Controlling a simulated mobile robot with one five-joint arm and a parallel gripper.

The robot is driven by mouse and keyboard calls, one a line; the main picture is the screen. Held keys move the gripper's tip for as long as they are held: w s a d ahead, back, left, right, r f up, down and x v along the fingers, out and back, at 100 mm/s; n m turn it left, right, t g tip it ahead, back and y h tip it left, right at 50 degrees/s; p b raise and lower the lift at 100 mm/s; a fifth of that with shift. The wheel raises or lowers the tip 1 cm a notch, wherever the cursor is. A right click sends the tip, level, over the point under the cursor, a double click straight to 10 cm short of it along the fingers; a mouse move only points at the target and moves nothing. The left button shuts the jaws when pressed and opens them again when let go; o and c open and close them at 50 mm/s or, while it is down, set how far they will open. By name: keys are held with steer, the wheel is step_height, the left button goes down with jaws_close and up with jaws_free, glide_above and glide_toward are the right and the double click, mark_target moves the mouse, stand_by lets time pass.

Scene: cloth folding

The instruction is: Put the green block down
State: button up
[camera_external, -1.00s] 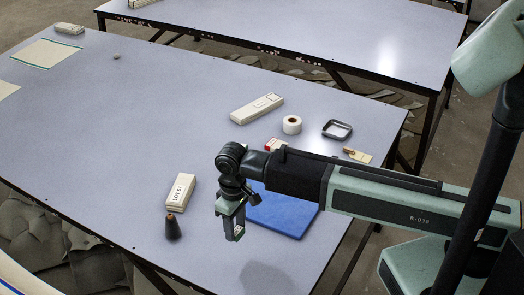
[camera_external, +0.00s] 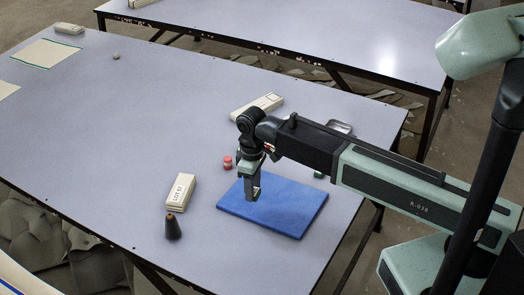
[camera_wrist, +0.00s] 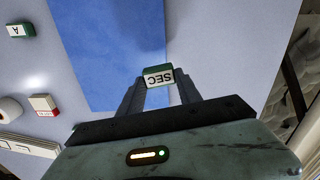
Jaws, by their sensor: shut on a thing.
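My gripper (camera_external: 254,196) hangs over the left part of the flat blue cloth (camera_external: 285,213). It is shut on a small green and white block (camera_wrist: 157,72), marked SEC in the wrist view, where it sits between the two fingertips (camera_wrist: 158,92). In the wrist view the blue cloth (camera_wrist: 100,45) lies beneath, with one edge passing near the held block. Its height above the cloth is hard to tell. Another green and white block (camera_wrist: 20,30), marked A, lies off the cloth at the left of the wrist view.
A small red object (camera_external: 227,162) stands behind the cloth. A long pale box (camera_external: 262,104) lies farther back. The left of the table (camera_external: 110,140) is mostly clear.

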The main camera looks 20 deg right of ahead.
steer(key=m, duration=0.2)
glide_toward(272, 198)
step_height(272, 198, down, 7)
steer(key=b, duration=0.8)
steer(key=shift+r+b, duration=0.2)
steer(key=shift+b, duration=0.1)
steer(key=shift+r, duration=0.25)
steer(key=shift+f, duration=0.2)
steer(key=o, duration=1.3)
step_height(272, 198, up, 12)
steer(key=p, duration=1.2)
steer(key=shift+r+p, duration=0.25)
steer(key=shift+p, duration=0.05)
